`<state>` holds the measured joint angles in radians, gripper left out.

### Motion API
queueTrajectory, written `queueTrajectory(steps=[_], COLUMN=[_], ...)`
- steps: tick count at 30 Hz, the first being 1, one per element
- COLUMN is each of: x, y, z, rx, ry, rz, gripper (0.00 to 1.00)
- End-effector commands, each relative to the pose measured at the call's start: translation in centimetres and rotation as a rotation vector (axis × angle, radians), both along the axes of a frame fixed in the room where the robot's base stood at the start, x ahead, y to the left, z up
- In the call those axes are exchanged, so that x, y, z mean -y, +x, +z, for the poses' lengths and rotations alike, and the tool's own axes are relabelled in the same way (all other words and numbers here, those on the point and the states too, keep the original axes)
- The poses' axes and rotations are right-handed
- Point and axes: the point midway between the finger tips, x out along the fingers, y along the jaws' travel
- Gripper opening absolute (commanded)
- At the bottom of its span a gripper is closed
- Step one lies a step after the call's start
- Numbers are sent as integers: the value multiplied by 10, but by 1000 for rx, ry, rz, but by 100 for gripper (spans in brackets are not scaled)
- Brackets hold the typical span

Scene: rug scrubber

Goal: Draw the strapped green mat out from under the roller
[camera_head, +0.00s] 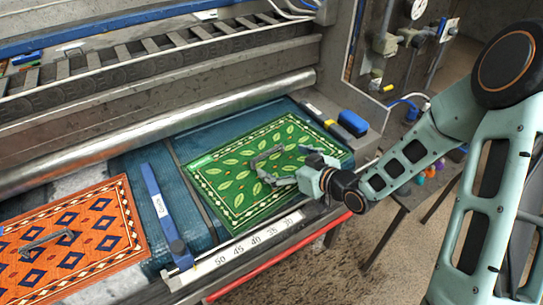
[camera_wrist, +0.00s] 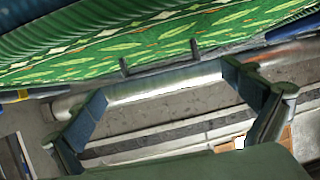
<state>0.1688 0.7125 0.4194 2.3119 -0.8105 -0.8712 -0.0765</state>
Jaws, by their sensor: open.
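The green mat (camera_head: 222,187), with a leaf pattern and a pale diamond border, lies flat on the blue belt. In the head view its far edge shows in front of the metal roller (camera_head: 160,122), with a strip of belt between them. The mat also shows along the top of the wrist view (camera_wrist: 150,50). My gripper (camera_head: 268,168) is open over the middle of the mat, its fingers partly hiding it. In the wrist view my gripper (camera_wrist: 165,88) has its fingers spread, with nothing seen held. Two dark prongs show near the mat there; I cannot tell whether they belong to the strap.
An orange mat (camera_head: 105,220) with a grey handle (camera_head: 45,240) lies at the left. A blue bar (camera_head: 160,210) stands between the mats. A numbered scale (camera_head: 250,240) and a red rail (camera_head: 270,257) run along the front edge. A blue block (camera_head: 353,122) sits at the right.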

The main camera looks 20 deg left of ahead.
Motion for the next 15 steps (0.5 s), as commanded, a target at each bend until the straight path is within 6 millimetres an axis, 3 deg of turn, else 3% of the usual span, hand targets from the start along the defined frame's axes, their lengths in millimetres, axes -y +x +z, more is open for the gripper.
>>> queueTrajectory(steps=[6, 15], x=[29, 38], y=[-18, -26], z=[15, 19], rx=[2, 0], ry=[0, 1], rz=[-1, 1], gripper=[100, 100])
